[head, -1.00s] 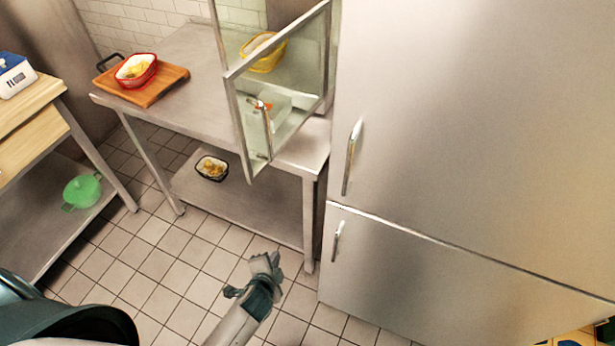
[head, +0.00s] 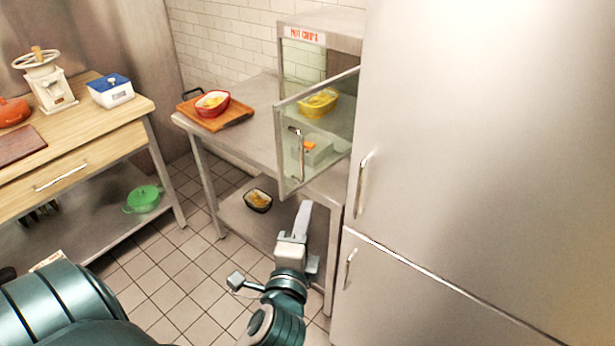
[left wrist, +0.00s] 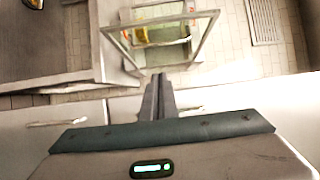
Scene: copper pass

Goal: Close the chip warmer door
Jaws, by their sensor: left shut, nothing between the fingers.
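The chip warmer (head: 345,38) is a glass-sided cabinet labelled "HOT CHIPS" on a steel table, left of the fridge. Its framed glass door (head: 318,135) stands open, swung out toward me, with a vertical metal handle (head: 297,155). My left gripper (head: 304,212) is shut and empty, just below the door's lower edge in the head view. In the left wrist view the shut fingers (left wrist: 157,92) point toward the door frame (left wrist: 160,20). My right gripper is not in view.
A large steel fridge (head: 450,150) stands close on the right. The steel table (head: 255,98) carries a board with a red dish (head: 212,104). A wooden-topped counter (head: 80,120) is at left. Tiled floor lies clear between them.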

